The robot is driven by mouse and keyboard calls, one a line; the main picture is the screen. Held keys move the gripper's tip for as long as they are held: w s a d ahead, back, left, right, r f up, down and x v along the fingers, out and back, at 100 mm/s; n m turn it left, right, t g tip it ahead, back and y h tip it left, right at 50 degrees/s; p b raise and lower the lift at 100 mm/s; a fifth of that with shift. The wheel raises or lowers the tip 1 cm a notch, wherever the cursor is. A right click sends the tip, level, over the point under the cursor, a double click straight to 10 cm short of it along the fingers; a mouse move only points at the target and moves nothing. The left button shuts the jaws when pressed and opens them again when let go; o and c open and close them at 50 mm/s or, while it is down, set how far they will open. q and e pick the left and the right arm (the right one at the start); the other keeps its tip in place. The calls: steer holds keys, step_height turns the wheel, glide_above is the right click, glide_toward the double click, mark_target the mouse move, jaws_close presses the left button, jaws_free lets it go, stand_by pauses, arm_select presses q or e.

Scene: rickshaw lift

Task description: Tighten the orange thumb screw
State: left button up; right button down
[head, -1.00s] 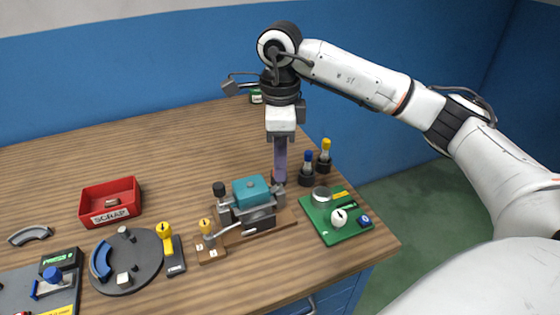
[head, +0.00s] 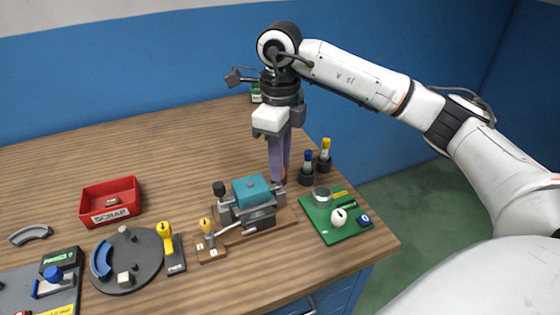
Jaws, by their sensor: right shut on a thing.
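My right gripper (head: 279,179) points straight down at the right end of the clamp fixture, with its purple fingers shut. A small bit of the orange thumb screw (head: 284,173) shows at the fingertips, which are closed on it. The fingers hide most of the screw. The fixture (head: 262,222) is a grey vise-like block on a wooden base, with a teal block (head: 251,191) on top between its jaws. My left gripper is not in view.
Blue-topped (head: 308,160) and yellow-topped (head: 325,152) tools stand in black holders just right of the gripper. A green board (head: 347,233) lies at the right table edge. A red scrap tray (head: 110,205) and dark round plate (head: 146,270) are left.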

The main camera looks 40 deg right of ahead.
steer(key=shift+r, duration=0.1)
steer(key=c, duration=1.6)
jaws_free()
step_height(320, 180, up, 10)
steer(key=shift+r+p, duration=0.15)
steer(key=shift+p, duration=0.35)
